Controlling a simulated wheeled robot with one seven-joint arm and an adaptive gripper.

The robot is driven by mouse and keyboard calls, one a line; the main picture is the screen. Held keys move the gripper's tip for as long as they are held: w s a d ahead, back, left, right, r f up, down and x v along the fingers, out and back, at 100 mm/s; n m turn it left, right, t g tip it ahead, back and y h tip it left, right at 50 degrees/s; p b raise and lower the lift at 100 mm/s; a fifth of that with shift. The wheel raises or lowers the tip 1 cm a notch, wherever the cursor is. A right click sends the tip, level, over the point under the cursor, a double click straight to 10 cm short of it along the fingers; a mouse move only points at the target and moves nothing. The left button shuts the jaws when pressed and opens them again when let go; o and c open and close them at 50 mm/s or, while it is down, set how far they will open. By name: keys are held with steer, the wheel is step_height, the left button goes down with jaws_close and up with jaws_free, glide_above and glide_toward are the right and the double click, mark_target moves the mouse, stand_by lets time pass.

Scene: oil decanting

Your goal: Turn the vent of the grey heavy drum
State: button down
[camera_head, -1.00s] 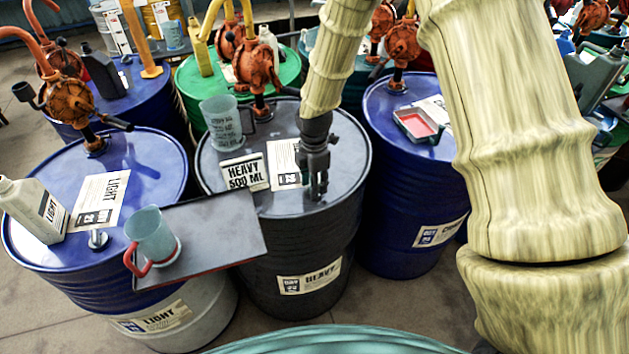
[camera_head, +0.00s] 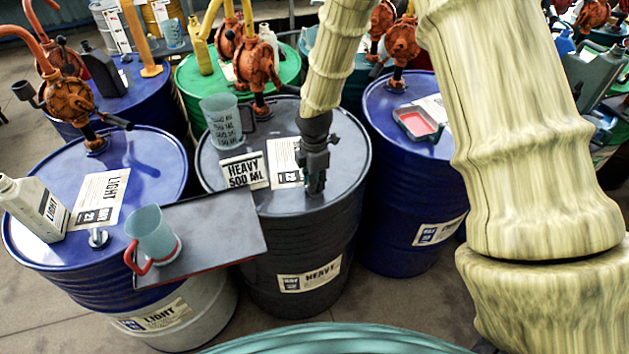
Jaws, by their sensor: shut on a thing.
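The grey heavy drum (camera_head: 275,240) stands upright in the middle, with a "HEAVY" label on its side. My gripper (camera_head: 315,188) points down onto the front right of its lid, beside the white paper sheet. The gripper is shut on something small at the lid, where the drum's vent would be. The vent itself is hidden by the fingers.
A "HEAVY 500 ML" card (camera_head: 243,171) and a clear measuring jug (camera_head: 222,120) stand on the lid, with an orange pump (camera_head: 256,65) behind. A dark tray (camera_head: 215,235) with a red-handled jug (camera_head: 151,236) is at front left. Blue drums flank the grey one.

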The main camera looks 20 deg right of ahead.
steer(key=m, duration=0.4)
steer(key=shift+m, duration=0.4)
steer(key=m, duration=0.9)
steer(key=shift+m, duration=1.8)
steer(key=c, duration=1.4)
jaws_free()
steer(key=shift+s, duration=0.1)
steer(key=shift+c, duration=0.2)
